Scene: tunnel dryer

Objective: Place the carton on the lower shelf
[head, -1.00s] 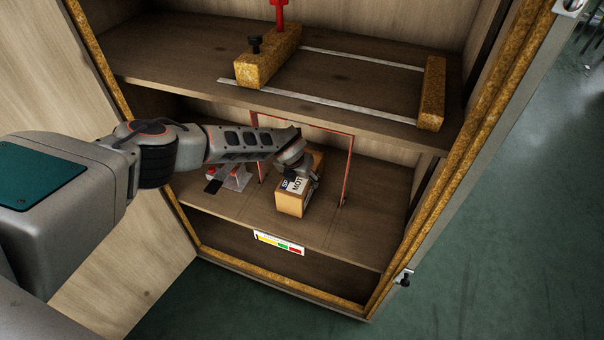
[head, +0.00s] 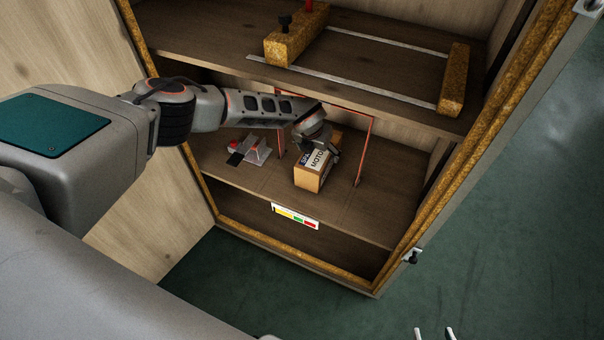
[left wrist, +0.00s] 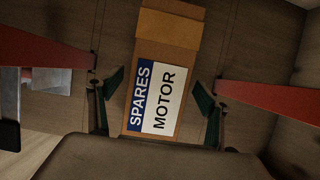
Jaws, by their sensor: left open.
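The brown carton (head: 308,178) with a white and blue "SPARES MOTOR" label stands on the lower shelf (head: 345,213). My left gripper (head: 320,150) is above it and hides part of its top in the head view. In the left wrist view the carton (left wrist: 168,30) lies between the two green-padded fingers of my left gripper (left wrist: 159,88). The fingers are open, with a visible gap on each side of the carton. Two pale tips at the bottom edge of the head view may belong to my right gripper (head: 434,333); too little shows to tell.
A thin red frame (head: 366,150) stands around the carton area, with a post on each side. A small clear-and-red object (head: 257,150) is left of it. The upper shelf (head: 380,75) overhangs, carrying cork-like blocks (head: 453,80) and metal strips. A coloured label (head: 295,216) marks the shelf front.

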